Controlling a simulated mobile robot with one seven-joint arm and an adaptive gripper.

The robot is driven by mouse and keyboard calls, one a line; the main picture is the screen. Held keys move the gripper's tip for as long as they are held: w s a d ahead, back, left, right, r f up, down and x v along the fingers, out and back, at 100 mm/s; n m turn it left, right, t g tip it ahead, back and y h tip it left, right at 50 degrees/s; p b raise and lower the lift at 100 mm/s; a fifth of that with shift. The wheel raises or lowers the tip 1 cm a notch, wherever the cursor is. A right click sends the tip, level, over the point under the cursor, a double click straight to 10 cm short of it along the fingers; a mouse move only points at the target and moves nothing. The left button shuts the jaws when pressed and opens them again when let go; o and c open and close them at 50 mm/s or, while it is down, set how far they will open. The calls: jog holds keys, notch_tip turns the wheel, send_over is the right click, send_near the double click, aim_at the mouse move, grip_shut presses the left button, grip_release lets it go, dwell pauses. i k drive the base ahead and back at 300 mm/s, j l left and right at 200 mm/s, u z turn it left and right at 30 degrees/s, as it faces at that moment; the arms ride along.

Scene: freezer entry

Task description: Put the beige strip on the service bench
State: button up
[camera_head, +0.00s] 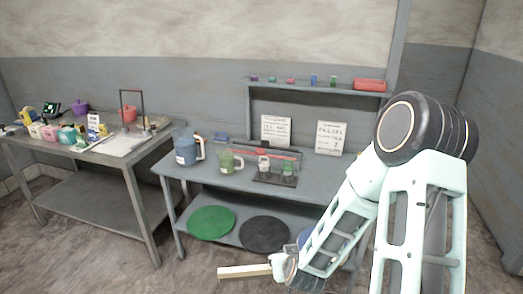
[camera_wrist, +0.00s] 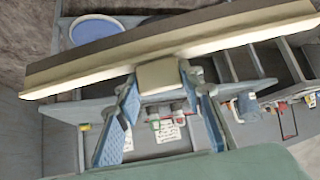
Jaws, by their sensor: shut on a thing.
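The beige strip (camera_head: 243,271) is a long straight bar, held low in front of the middle bench. It also crosses the wrist view (camera_wrist: 230,37) at a slant, with a small block (camera_wrist: 158,76) at its middle. My gripper (camera_head: 284,266) is shut on the strip at that block; its blue fingers (camera_wrist: 160,92) show on either side in the wrist view. A grey bench (camera_head: 330,183) with a raised back shelf stands in the middle; another grey bench (camera_head: 65,158) stands at left. No readable label shows which is the service bench.
The middle bench carries a blue pitcher (camera_head: 186,150), a green pitcher (camera_head: 230,162) and a dark rack (camera_head: 274,180). Its right top looks clear. Green (camera_head: 211,220) and black (camera_head: 265,233) discs lie on its lower shelf. The left bench top is crowded.

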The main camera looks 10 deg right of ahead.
aim_at(337, 184)
jog(key=i+j+z, duration=0.2)
jog(key=i+z, duration=0.25)
jog(key=i+j+z, duration=0.2)
jog(key=z, duration=0.25)
jog(key=i+j+z, duration=0.2)
jog(key=j+z, duration=0.25)
jog(key=i+j+z, duration=0.15)
jog(key=j+z, duration=0.75)
jog(key=j, duration=0.55)
jog(key=j+z, duration=0.4)
jog(key=j, duration=0.6)
